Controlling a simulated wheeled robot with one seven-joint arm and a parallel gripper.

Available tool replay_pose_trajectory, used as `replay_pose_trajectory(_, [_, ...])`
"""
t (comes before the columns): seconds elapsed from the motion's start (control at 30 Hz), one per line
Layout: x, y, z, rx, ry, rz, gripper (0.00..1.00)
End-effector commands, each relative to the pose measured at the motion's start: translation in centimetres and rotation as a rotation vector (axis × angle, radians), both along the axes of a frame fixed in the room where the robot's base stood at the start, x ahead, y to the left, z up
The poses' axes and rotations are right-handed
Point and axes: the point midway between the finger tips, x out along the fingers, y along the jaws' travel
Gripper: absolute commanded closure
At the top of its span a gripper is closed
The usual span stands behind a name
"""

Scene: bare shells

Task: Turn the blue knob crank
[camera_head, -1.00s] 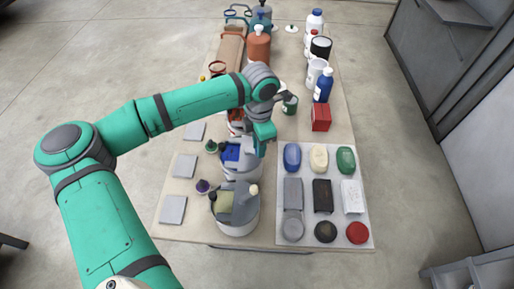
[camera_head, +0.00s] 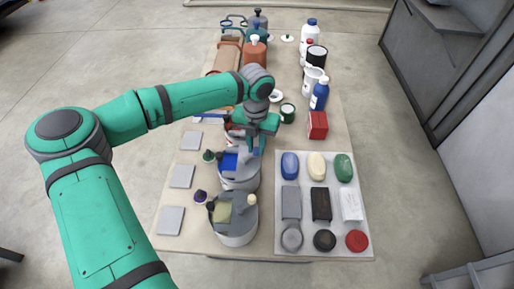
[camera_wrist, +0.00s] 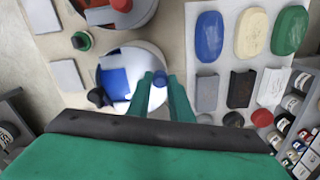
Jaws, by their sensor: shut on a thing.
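The blue knob (camera_wrist: 160,79) stands near the right edge of the white round drum with a blue panel (camera_wrist: 142,55), between the green fingers of my gripper (camera_wrist: 161,85) in the wrist view. My gripper is shut on the knob. In the head view my gripper (camera_head: 257,143) reaches down at the drum's right side, and a little of the blue knob (camera_head: 256,152) shows below the fingers. The middle drum's blue panel (camera_head: 230,162) faces up. The crank arm under the knob is mostly hidden by the gripper.
A drum with an olive panel and cream knob (camera_head: 236,236) stands close in front. A red-knobbed drum (camera_wrist: 122,5) stands behind. A pale board (camera_head: 283,240) with soaps, blocks and pucks lies right. Grey tiles (camera_head: 181,177) lie left. Bottles and a red box (camera_head: 317,124) stand farther back.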

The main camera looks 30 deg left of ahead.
Motion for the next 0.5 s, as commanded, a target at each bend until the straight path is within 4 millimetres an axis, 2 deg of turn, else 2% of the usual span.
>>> replay_pose_trajectory(0.2, [0.24,0.41,0.06,0.001,-0.001,0.093,1.0])
replay_pose_trajectory(0.5, [0.36,0.55,0.04,0.0,-0.002,0.136,1.0])
